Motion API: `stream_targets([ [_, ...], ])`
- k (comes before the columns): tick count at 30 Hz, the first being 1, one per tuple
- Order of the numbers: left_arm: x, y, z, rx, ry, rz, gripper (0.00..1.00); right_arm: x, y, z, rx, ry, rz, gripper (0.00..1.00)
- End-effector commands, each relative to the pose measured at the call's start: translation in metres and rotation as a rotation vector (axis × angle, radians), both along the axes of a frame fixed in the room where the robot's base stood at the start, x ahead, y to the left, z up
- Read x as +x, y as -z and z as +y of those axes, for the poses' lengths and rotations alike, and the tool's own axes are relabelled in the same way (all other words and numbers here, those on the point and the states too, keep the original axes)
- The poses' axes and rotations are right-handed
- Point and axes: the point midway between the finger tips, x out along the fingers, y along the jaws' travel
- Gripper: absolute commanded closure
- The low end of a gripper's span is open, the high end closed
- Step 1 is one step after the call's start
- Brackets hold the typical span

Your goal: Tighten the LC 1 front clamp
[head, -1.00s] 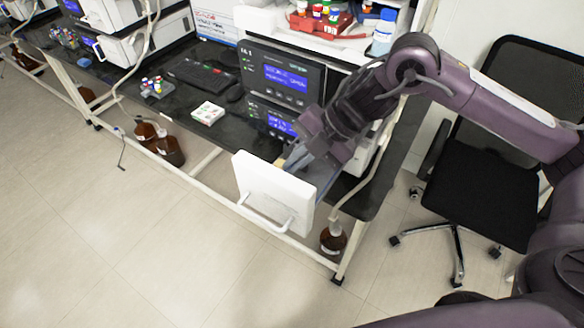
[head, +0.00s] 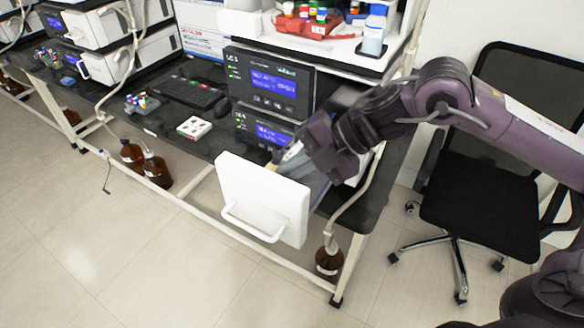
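The LC stack (head: 268,85) stands on the black bench, with two dark front units showing blue screens. Its label starts with LC; the digit is too small to read surely. Below, a white front panel with a handle (head: 262,200) stands out from the stack, leaving an opening behind it. My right gripper (head: 284,160) reaches down from the right into that opening, just behind the panel's top edge. A small tan piece (head: 271,166) shows at its tip; I cannot tell whether this is the clamp. The fingers are largely hidden. My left gripper is out of view.
A keyboard (head: 185,92) and a small white box (head: 194,127) lie left on the bench. A brown bottle (head: 329,262) with a tube stands below. A black office chair (head: 480,200) is at the right. The floor at the left front is clear.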

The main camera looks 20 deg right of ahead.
Motion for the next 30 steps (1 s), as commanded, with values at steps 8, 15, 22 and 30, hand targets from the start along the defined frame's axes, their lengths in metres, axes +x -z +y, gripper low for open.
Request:
stream_targets([
  [8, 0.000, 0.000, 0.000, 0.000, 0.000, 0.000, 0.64, 0.000, 0.000, 0.000, 0.000, -0.001, 0.001, 0.74],
  [15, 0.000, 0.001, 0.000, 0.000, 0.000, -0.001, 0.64, -0.001, -0.001, -0.003, -0.001, 0.000, 0.000, 0.74],
  [22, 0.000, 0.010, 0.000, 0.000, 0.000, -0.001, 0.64, -0.010, -0.021, -0.028, -0.004, 0.005, -0.002, 0.74],
  [30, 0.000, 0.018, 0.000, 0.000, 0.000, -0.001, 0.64, -0.021, -0.045, -0.053, -0.001, 0.001, 0.001, 0.74],
])
